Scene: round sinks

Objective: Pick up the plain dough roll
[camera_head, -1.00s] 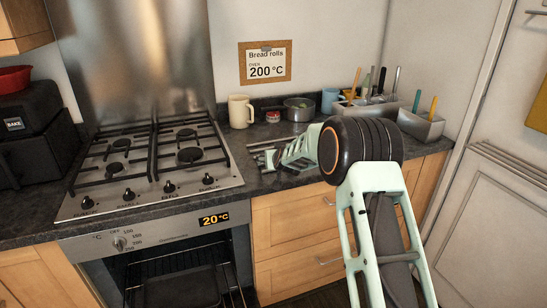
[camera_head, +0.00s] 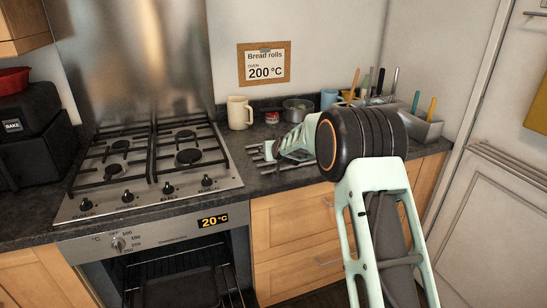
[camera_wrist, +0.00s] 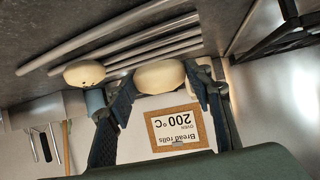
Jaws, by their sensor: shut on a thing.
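The plain dough roll (camera_wrist: 160,75) is a smooth, pale oval in the wrist view. My gripper (camera_wrist: 157,88) is shut on it, with one dark finger on each side. A second pale roll (camera_wrist: 85,73) with dark dots lies beside it to the left, outside the fingers, near the grey metal bars (camera_wrist: 118,45). In the head view my gripper (camera_head: 268,151) is over the counter right of the hob, and the held roll cannot be made out there. I cannot tell how far it is above the bars.
A cream mug (camera_head: 239,112), a red tin (camera_head: 272,118), a pot (camera_head: 298,110) and a utensil holder (camera_head: 420,125) stand along the back of the counter (camera_head: 250,185). The gas hob (camera_head: 150,170) is to the left, above an oven reading 20 °C (camera_head: 213,221).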

